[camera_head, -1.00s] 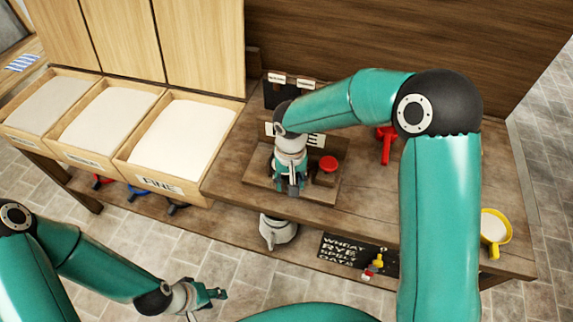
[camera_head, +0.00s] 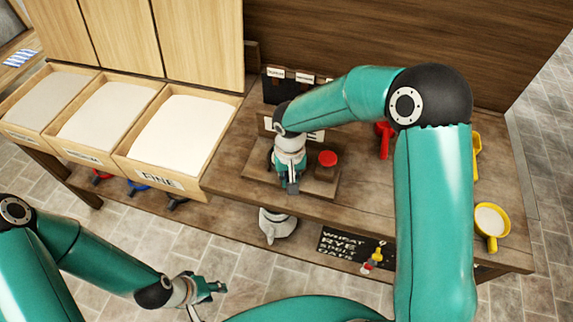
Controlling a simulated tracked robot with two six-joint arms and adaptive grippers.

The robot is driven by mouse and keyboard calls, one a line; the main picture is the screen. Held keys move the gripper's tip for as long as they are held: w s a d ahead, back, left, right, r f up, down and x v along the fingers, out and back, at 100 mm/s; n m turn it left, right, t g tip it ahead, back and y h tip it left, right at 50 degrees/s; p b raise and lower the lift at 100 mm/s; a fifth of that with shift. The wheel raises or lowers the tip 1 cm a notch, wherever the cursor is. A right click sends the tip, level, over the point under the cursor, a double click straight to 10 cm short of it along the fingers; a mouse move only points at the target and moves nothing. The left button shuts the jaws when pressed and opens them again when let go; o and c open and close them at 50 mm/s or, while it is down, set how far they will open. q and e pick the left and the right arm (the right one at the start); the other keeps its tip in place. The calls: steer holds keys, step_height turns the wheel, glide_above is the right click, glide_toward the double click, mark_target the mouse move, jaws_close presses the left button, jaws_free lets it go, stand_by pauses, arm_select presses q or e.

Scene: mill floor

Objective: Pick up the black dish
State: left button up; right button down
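I cannot make out the black dish for certain. A dark rounded edge (camera_head: 270,158) shows beside my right gripper on a low wooden stand on the bench, mostly hidden by the gripper. My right gripper (camera_head: 291,186) points down over this stand, left of a red-topped knob (camera_head: 327,159). Its fingers are small and seen from above, so I cannot tell whether they are open or shut. My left gripper (camera_head: 210,290) is low at the front, away from the bench above the floor. Its fingers look apart, with nothing between them.
Three wooden bins of pale flour stand at the left, the nearest marked FINE (camera_head: 160,180). A red scoop (camera_head: 384,140) and a yellow scoop of white powder (camera_head: 490,220) are on the bench's right. A dark grain sign (camera_head: 345,245) sits below. My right arm covers part of the bench.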

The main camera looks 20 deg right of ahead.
steer(key=shift+r, duration=0.1)
step_height(320, 180, up, 20)
steer(key=b, duration=0.1)
stand_by(0.4)
stand_by(0.9)
